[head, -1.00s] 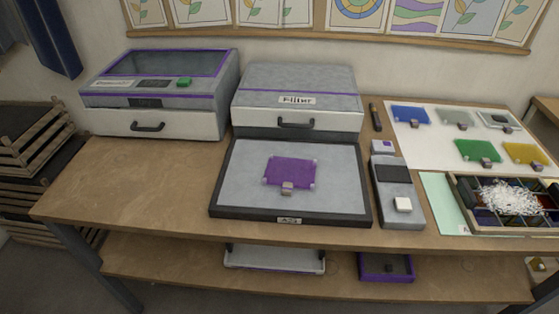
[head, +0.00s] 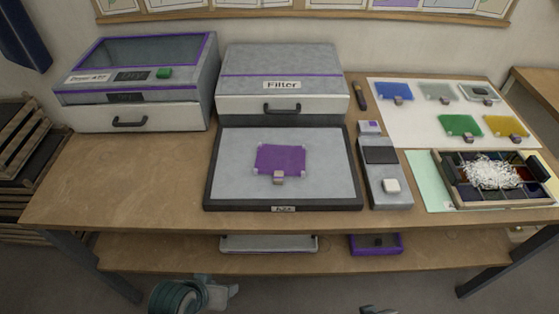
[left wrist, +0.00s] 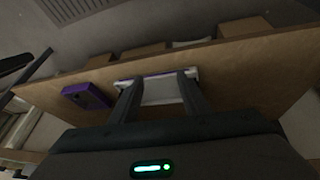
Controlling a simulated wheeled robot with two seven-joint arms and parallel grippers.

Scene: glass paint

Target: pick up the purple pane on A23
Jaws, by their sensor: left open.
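The purple pane (head: 280,160) lies flat on the grey panel of a black-framed board (head: 211,190) on the table. It has pale corners and a small grip block (head: 278,178) at its front edge. The label (head: 284,209) on the board's front rim is too blurred to read surely. My left gripper is open and empty in the left wrist view (left wrist: 159,79), with the lower shelf and a pale tray beyond its fingers. In the head view, parts of my left arm show low in front of the table, well away from the pane. My right gripper cannot be made out.
The Filter box (head: 282,85) stands behind the board and another machine (head: 140,85) at the left. A grey device (head: 385,175) stands close to its right. Further right are several coloured panes and a divided crate (head: 447,190). The table's left front is clear.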

